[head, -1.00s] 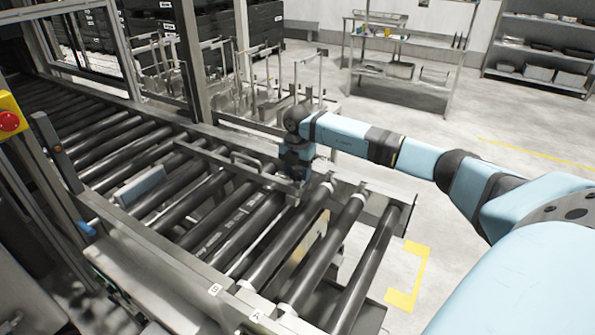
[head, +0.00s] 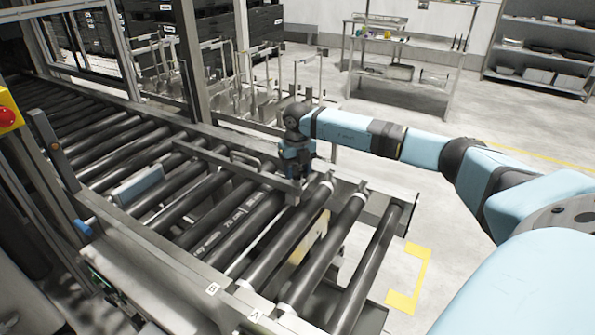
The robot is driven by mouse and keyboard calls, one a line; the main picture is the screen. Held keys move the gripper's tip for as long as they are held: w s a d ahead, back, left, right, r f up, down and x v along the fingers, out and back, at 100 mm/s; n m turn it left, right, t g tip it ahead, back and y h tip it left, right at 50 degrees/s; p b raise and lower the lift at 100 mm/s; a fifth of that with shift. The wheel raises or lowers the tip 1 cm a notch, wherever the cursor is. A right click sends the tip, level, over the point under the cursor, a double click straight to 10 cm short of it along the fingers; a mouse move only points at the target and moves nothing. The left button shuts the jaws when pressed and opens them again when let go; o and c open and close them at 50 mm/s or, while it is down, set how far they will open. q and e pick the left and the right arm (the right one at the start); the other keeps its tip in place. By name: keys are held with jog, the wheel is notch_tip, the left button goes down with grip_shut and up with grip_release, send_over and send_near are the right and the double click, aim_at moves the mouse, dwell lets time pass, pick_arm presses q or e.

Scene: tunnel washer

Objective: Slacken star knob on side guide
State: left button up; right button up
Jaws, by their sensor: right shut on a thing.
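The side guide (head: 232,158) is a grey metal bar along the far side of the roller conveyor. My right arm reaches in from the right, and my right gripper (head: 296,178) points down at the near right end of this guide. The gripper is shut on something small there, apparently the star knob. The knob itself is hidden by the gripper and wrist, so I cannot see its shape or how it is turned. My left gripper is out of view.
Dark conveyor rollers (head: 215,205) fill the left and middle, with a grey-blue block (head: 138,186) among them. A red stop button (head: 8,117) is at the left edge. A steel shelf table (head: 405,75) stands behind on open floor.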

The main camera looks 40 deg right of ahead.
aim_at(297, 171)
jog(key=n, duration=0.2)
jog(key=shift+n+b, duration=0.3)
jog(key=shift+n, duration=0.1)
jog(key=shift+n+b, duration=0.3)
jog(key=shift+n, duration=1.6)
jog(key=shift+r, duration=0.1)
jog(key=o, duration=0.9)
notch_tip(297, 171, up, 14)
jog(key=shift+f+b, duration=0.1)
jog(key=shift+b, duration=0.25)
